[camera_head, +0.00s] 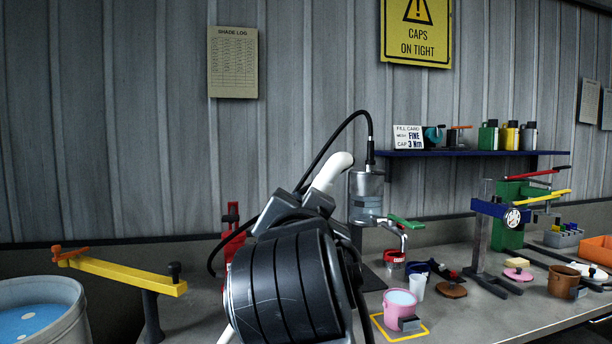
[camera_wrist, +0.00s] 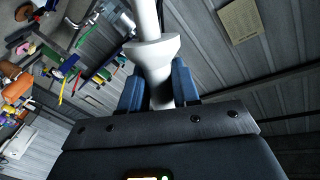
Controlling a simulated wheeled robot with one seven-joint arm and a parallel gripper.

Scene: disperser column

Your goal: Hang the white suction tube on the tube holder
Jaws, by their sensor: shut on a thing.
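The white suction tube (camera_head: 332,170) rises tilted behind my wrist in the head view, with its upper end bent to the right. A thin white length also shows below my wrist, at the picture's bottom edge. In the wrist view my gripper (camera_wrist: 158,88) is shut on the white tube (camera_wrist: 150,56), a blue finger on each side, just below a wide collar. In the head view my wrist hides the fingers. A yellow bar (camera_head: 125,274) on a dark post, with an orange piece at its left end, may be the tube holder; I cannot tell for certain.
A large grey bucket (camera_head: 75,310) of blue liquid stands at left. A metal cylinder (camera_head: 367,195) with a black hose and green-handled tap stands right of the tube. A pink pot (camera_head: 400,306) sits on a yellow-outlined square. A blue shelf (camera_head: 470,153) is on the wall.

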